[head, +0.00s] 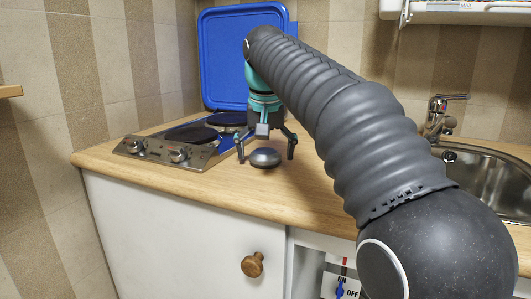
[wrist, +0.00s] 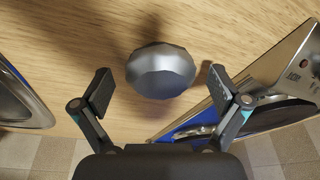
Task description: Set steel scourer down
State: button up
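The steel scourer (head: 265,157) is a grey, faceted, rounded pad that appears to rest on the wooden worktop (head: 205,192), right of the hob. It also shows in the wrist view (wrist: 161,70), above the picture's centre. My gripper (head: 266,152) points down over it with its fingers spread, one on each side. In the wrist view both fingers (wrist: 162,90) stand clear of the scourer, with a gap on each side, so my gripper is open and empty.
The steel hob (head: 150,150) with two knobs lies just left of the scourer; a blue panel (head: 225,60) stands upright behind it. The sink (head: 480,175) and tap (head: 438,115) are at the right. Bare worktop lies in front of the scourer.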

jog(key=shift+r, duration=0.1)
jog(key=p+v, duration=0.1)
jog(key=v, duration=1.1)
